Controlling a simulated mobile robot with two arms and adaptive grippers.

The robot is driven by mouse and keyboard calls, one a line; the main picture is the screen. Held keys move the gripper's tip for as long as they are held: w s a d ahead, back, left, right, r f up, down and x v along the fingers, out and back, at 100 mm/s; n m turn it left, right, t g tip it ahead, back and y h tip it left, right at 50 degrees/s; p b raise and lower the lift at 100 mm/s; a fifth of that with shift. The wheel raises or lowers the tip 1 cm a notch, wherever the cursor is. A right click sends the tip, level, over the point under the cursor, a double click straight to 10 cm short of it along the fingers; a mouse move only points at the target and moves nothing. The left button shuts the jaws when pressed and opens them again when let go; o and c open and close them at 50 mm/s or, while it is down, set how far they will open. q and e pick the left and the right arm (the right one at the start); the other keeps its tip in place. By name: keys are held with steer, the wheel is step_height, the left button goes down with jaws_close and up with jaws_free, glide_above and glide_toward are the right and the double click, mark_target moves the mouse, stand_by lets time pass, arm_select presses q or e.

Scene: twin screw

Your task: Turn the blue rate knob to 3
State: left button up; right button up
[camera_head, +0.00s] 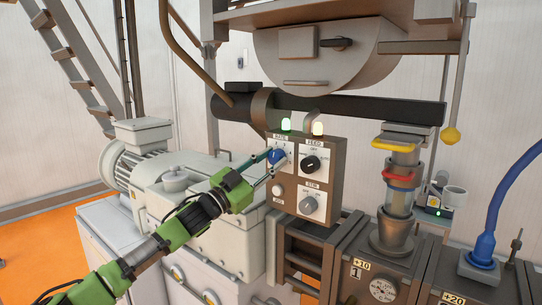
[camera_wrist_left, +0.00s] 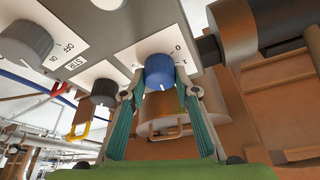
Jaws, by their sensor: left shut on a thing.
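The blue rate knob (camera_head: 276,156) sits at the upper left of the brown control panel (camera_head: 324,196). In the left wrist view the blue knob (camera_wrist_left: 159,70) shows on its white label plate, with a pale pointer mark low on its face. A few dial marks show beside it, but the number at the pointer cannot be read. My left gripper (camera_head: 273,161) is shut on the knob, one teal finger on each side of it. The left gripper (camera_wrist_left: 162,92) also shows in the wrist view. My right gripper is not in view.
A black FEED knob (camera_head: 311,164) and a grey STIR knob (camera_head: 308,205) share the panel. A pale round button (camera_head: 278,190) sits below the blue knob. Green (camera_head: 286,125) and cream (camera_head: 318,128) lamps stand on top. A grey motor (camera_head: 140,165) stands at left.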

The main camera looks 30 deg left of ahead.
arm_select(q)
steer(key=shift+r+m+g+h+p, duration=0.1)
steer(key=shift+m+g+h+p, duration=0.35)
steer(key=shift+m, duration=0.65)
steer(key=o, duration=1.1)
steer(key=shift+s+a+f, duration=0.25)
steer(key=shift+s+f, duration=0.25)
steer(key=shift+s, duration=0.2)
steer(key=v, duration=1)
steer(key=shift+s, duration=0.2)
